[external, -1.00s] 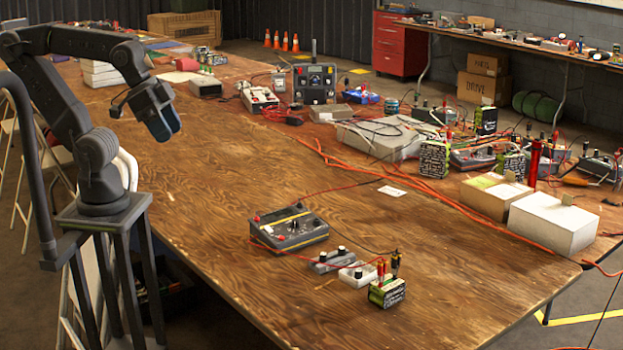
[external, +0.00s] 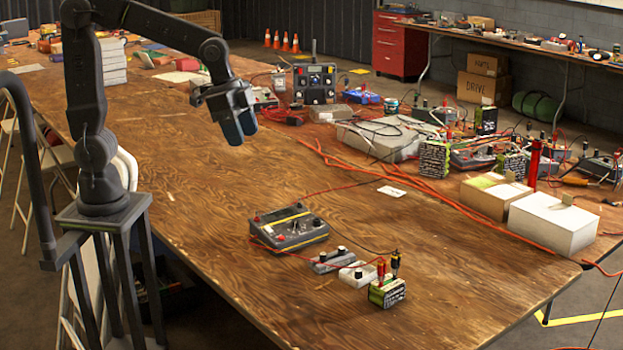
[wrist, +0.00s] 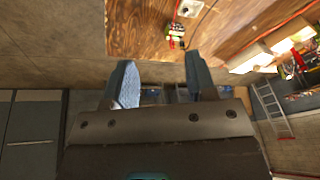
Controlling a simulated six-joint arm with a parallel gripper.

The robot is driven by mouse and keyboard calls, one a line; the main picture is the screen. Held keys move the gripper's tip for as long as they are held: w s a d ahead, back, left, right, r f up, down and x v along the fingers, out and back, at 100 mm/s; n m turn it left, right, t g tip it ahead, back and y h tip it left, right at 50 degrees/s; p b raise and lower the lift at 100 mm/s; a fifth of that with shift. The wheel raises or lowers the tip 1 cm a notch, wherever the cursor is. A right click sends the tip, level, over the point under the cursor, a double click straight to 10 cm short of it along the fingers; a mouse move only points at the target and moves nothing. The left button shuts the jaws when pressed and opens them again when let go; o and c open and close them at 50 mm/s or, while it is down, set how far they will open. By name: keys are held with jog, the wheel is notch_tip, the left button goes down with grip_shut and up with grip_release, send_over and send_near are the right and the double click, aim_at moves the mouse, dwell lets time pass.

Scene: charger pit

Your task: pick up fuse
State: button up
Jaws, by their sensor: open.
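I cannot make out which thing is the fuse in either view. My gripper (external: 238,130) hangs above the wooden table, left of its middle, pointing down. In the wrist view my gripper (wrist: 160,65) has two blue fingers set apart with nothing between them. A green and black battery block (external: 387,292) with red and black clips on top stands near the table's front edge, well to the right of and nearer than my gripper. It also shows in the wrist view (wrist: 175,42). A red upright tube (external: 535,162) stands at the right, behind the pale boxes.
A grey meter box (external: 290,229), a small grey box (external: 332,260) and a white box (external: 357,275) with knobs stand left of the battery, with wires. Red cables (external: 410,180) cross the table. Pale boxes (external: 553,222) stand at the right. The left front of the table is clear.

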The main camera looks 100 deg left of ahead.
jog(key=w+a+f+m+g, duration=0.1)
jog(key=w+a+f, duration=0.2)
jog(key=w+f, duration=0.25)
jog(key=m+g, duration=0.1)
jog(key=m, duration=0.2)
send_near(323, 254)
jog(key=f, duration=0.3)
jog(key=shift+w+a+h, duration=0.25)
jog(key=shift+w+h, duration=0.05)
jog(key=shift+h, duration=0.1)
jog(key=shift+w+d+f, duration=0.1)
jog(key=shift+w+f, duration=0.05)
jog(key=shift+f, duration=0.9)
jog(key=shift+w+d+f, duration=0.1)
jog(key=shift+f, duration=0.9)
jog(key=shift+w+d+f, duration=0.1)
jog(key=shift+w+f, duration=0.05)
jog(key=shift+f, duration=0.9)
jog(key=shift+a, duration=0.1)
jog(key=c, duration=0.8)
jog(key=shift+r, duration=0.1)
